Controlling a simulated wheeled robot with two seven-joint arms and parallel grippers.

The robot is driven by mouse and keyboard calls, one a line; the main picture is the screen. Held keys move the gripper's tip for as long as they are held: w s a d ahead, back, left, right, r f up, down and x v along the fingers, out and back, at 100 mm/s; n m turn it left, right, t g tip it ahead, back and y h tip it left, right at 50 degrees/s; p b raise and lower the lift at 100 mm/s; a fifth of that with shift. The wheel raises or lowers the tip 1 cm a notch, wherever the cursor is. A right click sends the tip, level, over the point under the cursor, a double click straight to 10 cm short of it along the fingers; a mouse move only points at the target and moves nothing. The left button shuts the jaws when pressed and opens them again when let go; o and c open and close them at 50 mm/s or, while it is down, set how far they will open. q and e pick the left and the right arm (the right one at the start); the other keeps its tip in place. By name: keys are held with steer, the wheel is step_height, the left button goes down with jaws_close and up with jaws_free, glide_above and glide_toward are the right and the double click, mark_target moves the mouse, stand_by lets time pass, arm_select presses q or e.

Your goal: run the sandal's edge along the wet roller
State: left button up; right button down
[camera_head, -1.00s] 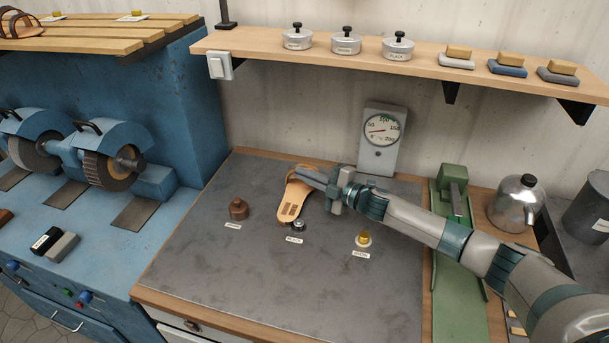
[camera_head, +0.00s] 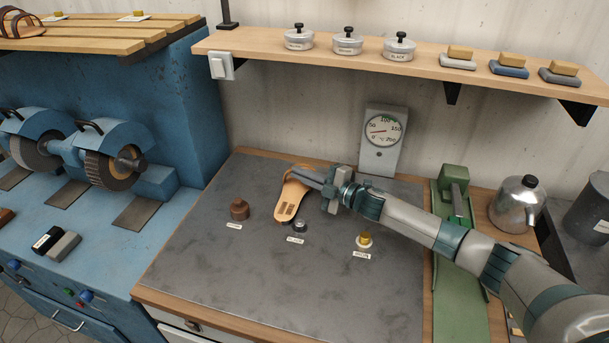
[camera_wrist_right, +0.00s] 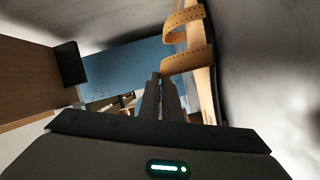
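The tan sandal (camera_head: 291,199) is in my right gripper (camera_head: 303,175), above the dark metal bench top (camera_head: 215,280). The fingers are closed at its far end; its near end hangs toward me, pattern facing the camera. In the right wrist view the sandal's straps (camera_wrist_right: 188,38) curl beside the close-set fingers (camera_wrist_right: 165,98). Small rollers rise from the bench: a brown one (camera_head: 239,209) left of the sandal, a dark one (camera_head: 301,226) just right of its near end, and a yellow one (camera_head: 364,240) farther right. Contact and wetness cannot be told. My left gripper is out of view.
A gauge (camera_head: 382,140) stands behind the bench. A green device (camera_head: 453,205) and a metal kettle (camera_head: 517,204) are at the right. A shelf (camera_head: 420,66) with tins hangs above. A blue grinding machine (camera_head: 185,120) is at the left. The bench front is clear.

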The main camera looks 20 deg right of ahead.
mark_target(300, 191)
steer(key=shift+w+a, duration=0.1)
steer(key=shift+a, duration=0.1)
steer(key=shift+r, duration=0.15)
step_height(300, 191, up, 9)
steer(key=p, duration=0.8)
stand_by(0.8)
